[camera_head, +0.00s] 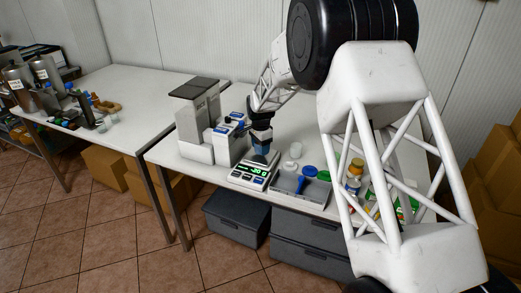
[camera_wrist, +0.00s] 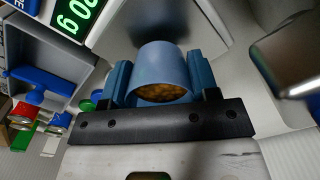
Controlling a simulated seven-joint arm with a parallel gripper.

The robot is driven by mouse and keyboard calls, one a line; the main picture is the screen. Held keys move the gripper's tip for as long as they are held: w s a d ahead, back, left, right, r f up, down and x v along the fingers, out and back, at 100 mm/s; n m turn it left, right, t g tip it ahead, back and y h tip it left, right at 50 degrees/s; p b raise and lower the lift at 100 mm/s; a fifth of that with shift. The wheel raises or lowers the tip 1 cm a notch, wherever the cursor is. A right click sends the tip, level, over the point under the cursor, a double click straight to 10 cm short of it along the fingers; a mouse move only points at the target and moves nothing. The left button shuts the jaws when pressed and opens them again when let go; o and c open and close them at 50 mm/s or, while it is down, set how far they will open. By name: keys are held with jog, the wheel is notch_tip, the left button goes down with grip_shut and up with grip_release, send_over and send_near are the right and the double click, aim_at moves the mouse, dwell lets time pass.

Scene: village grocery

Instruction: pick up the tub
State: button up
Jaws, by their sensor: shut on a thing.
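The tub (camera_wrist: 165,62) is a bluish, translucent round cup with brown-orange contents visible at its opening. It sits between the two blue fingers of my gripper (camera_wrist: 160,82), which is shut on it. In the head view my gripper (camera_head: 262,150) points down over the kitchen scale (camera_head: 249,178), at its back edge. The tub is hard to tell from the blue fingers there. I cannot tell whether its base touches the scale. The scale's green display also shows in the wrist view (camera_wrist: 75,15), with "20" and "g" readable.
A grey tray (camera_head: 316,199) holding a blue scoop (camera_head: 300,185) stands right of the scale. Jars (camera_head: 354,172) stand further right, partly behind my arm. White round items (camera_head: 294,151) lie behind the tray. A tall grey machine (camera_head: 197,125) stands left of the scale.

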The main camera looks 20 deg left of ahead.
notch_tip(320, 180, up, 2)
jog(key=shift+s+r, duration=0.1)
jog(key=s+d, duration=0.3)
jog(key=s, duration=0.1)
jog(key=s+d, duration=0.3)
jog(key=s, duration=0.1)
jog(key=s+d+r, duration=0.1)
jog(key=s+d, duration=0.2)
jog(key=s, duration=0.2)
jog(key=shift+r, duration=0.1)
jog(key=shift+w, duration=0.1)
dwell(0.5)
jog(key=w+d+m, duration=0.4)
jog(key=w+m, duration=0.1)
jog(key=w, duration=0.6)
jog(key=m, duration=0.6)
send_over(314, 160)
jog(key=shift+w+f, duration=0.1)
jog(key=shift+f, duration=0.6)
jog(key=shift+f, duration=0.2)
jog(key=shift+f, duration=3.3)
